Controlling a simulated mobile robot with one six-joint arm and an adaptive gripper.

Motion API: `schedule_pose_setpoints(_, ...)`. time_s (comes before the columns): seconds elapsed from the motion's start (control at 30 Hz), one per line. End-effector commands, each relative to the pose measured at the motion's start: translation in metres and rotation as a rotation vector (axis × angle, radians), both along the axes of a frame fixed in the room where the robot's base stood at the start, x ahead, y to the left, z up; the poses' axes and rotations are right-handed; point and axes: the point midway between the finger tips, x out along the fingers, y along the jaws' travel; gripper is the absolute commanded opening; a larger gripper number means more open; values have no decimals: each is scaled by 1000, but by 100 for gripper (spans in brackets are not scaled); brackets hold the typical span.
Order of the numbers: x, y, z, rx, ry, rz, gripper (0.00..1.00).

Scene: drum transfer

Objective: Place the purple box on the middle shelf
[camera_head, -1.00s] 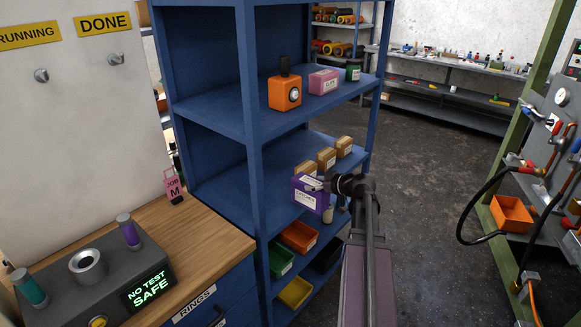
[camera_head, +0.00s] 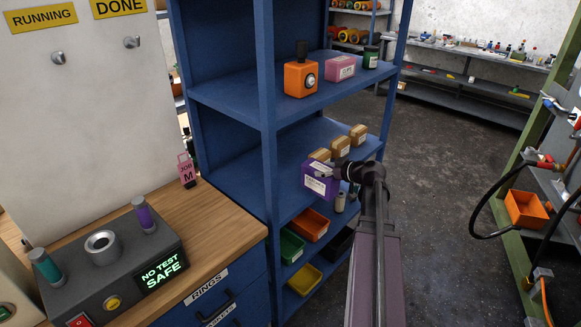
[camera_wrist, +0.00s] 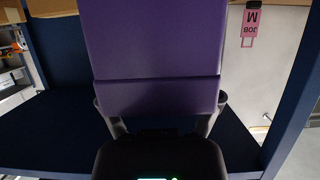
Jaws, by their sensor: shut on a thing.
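The purple box (camera_head: 318,181) with a white label is at the front edge of the middle shelf (camera_head: 240,183) of the blue rack. My gripper (camera_head: 346,171) is shut on the box from the right. In the wrist view the purple box (camera_wrist: 155,50) fills the upper middle, with my gripper's fingers (camera_wrist: 160,108) on both its sides. The blue shelf surface (camera_wrist: 60,125) shows below and beyond it. I cannot tell whether the box touches the shelf.
Several small brown boxes (camera_head: 340,147) stand on the middle shelf behind the purple box. An orange device (camera_head: 300,78) and a pink box (camera_head: 341,68) sit on the shelf above. Coloured bins (camera_head: 309,225) are below. A blue rack post (camera_head: 268,130) stands left of the box.

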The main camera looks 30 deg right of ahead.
Motion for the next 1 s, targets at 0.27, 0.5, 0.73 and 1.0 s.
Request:
schedule_pose_setpoints(0.27,36,26,-5,1,-1,4,21)
schedule_pose_setpoints(0.5,70,51,-9,1,-1,4,21)
schedule_pose_setpoints(0.73,99,72,-12,1,-1,3,21)
schedule_pose_setpoints(1.0,109,81,-12,1,-1,2,21)
